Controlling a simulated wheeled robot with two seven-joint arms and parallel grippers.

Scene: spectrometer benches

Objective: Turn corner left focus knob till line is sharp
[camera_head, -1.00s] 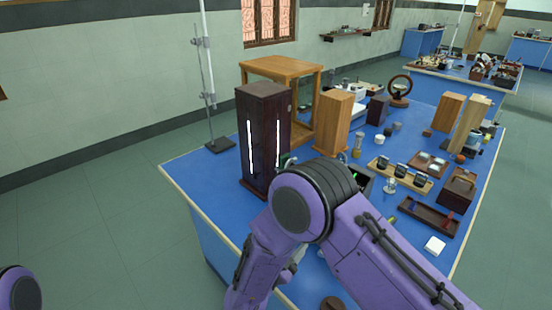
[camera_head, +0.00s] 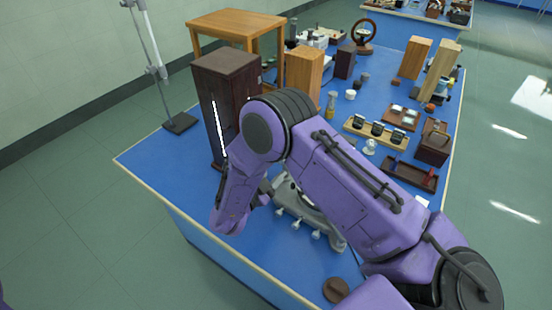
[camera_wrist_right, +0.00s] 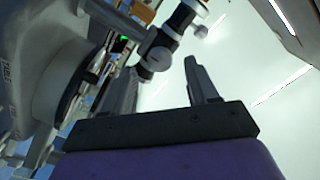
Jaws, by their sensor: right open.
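The grey spectrometer (camera_head: 310,210) stands on the blue bench in the head view, its upper part hidden behind my right arm. In the right wrist view its large grey body (camera_wrist_right: 35,50) fills the left side. A black tube (camera_wrist_right: 180,18) with small pale knobs is beyond the fingers. One round grey knob (camera_wrist_right: 158,58) appears between the fingertips in the picture; contact cannot be seen. I cannot tell for certain that it is the focus knob. My right gripper (camera_wrist_right: 158,72) is open with nothing visibly clamped. The left gripper is out of view.
A tall dark lamp box (camera_head: 225,85) with a bright slit stands just left of my right arm. A wooden stand (camera_head: 240,30) and wooden blocks (camera_head: 303,68) are behind. Small trays (camera_head: 375,133) fill the bench's right side. The near left blue bench top is clear.

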